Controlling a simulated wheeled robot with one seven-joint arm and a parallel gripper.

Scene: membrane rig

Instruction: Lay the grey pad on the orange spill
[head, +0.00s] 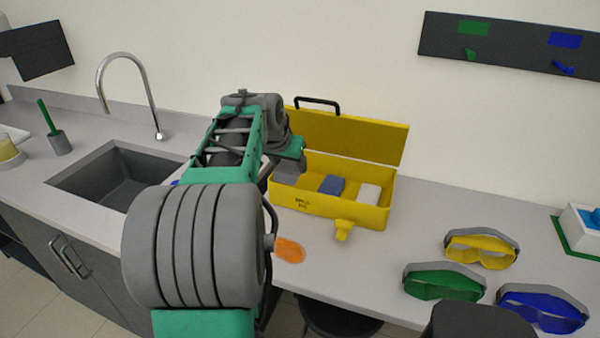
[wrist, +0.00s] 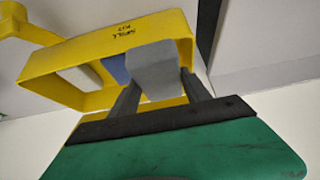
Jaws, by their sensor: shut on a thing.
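The grey pad (wrist: 150,68) is between the fingers of my gripper (wrist: 158,88) in the wrist view. My gripper is shut on it. In the head view my gripper (head: 290,160) is at the left end of the open yellow spill kit box (head: 325,208), and the grey pad (head: 289,169) shows below it, at or just above the box. I cannot tell whether the pad still touches the box floor. The orange spill (head: 289,250) is a flat patch on the counter in front of the box, partly beside my arm.
A blue pad (head: 332,185) and a whitish pad (head: 369,193) lie in the box. A yellow latch (head: 343,230) sticks out in front. Yellow (head: 481,250), green (head: 444,284) and blue goggles (head: 543,310) lie at right. The sink (head: 118,175) is at left.

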